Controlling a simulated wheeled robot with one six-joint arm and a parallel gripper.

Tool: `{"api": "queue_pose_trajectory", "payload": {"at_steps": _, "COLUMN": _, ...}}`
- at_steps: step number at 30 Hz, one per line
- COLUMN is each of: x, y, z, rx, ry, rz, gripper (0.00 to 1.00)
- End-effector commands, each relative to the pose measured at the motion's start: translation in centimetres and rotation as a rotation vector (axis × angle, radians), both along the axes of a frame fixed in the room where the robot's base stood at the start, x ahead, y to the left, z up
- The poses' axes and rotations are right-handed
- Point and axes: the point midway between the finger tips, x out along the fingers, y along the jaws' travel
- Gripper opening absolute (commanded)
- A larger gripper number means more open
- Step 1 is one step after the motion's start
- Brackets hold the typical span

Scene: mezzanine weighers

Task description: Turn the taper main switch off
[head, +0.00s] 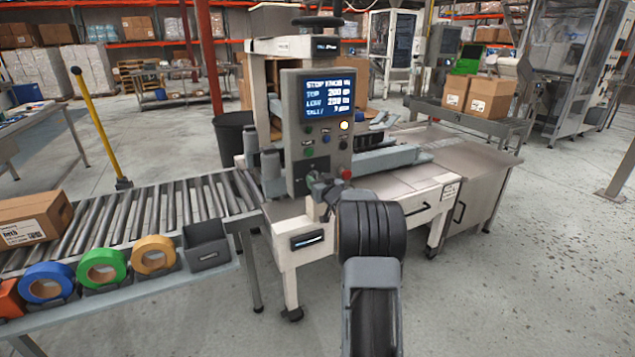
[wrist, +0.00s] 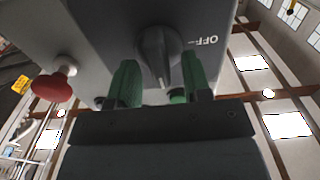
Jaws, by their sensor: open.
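The taper main switch is a dark grey rotary knob (wrist: 158,52) on the grey control box (wrist: 100,30), large in the wrist view. Its raised bar runs roughly up and down there, and the OFF mark (wrist: 206,41) is printed to its right. My gripper (wrist: 160,85) is open, with one green finger on each side of the knob; I cannot tell whether either touches it. In the head view my gripper (head: 320,186) is at the lower front of the control box (head: 300,155), hiding the knob.
A red mushroom button (wrist: 55,85) juts out beside the knob; it also shows in the head view (head: 346,174). The lit screen (head: 329,93) shows text. A roller conveyor (head: 150,205) with tape rolls runs left. Open floor lies at the right.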

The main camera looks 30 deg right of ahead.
Motion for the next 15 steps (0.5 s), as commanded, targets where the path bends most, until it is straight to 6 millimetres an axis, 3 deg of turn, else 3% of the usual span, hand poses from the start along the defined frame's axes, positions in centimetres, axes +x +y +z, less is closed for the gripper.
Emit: {"api": "queue_pose_trajectory", "payload": {"at_steps": 15, "x": -0.03, "y": -0.01, "z": 0.02, "rx": 0.0, "ry": 0.0, "rz": 0.0, "gripper": 0.0}}
